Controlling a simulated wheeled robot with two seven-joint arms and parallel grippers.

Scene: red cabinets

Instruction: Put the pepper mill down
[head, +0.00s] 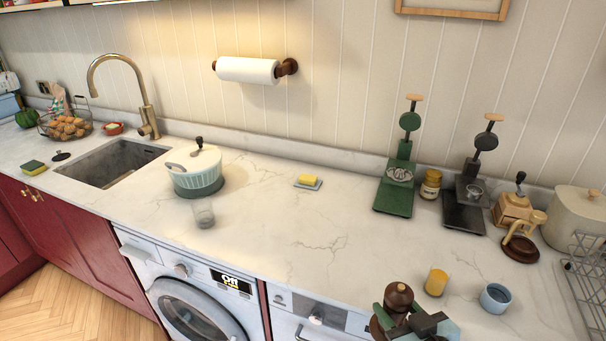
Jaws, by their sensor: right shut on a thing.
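The pepper mill (398,295) is dark brown wood with a rounded top. It shows at the bottom of the head view, right of centre, at the counter's front edge. My right gripper (408,322) is shut on it, and dark gripper parts hide much of its body. I cannot tell whether its base touches the counter. My left gripper is not in view.
The marble counter (310,240) is clear left of the mill.

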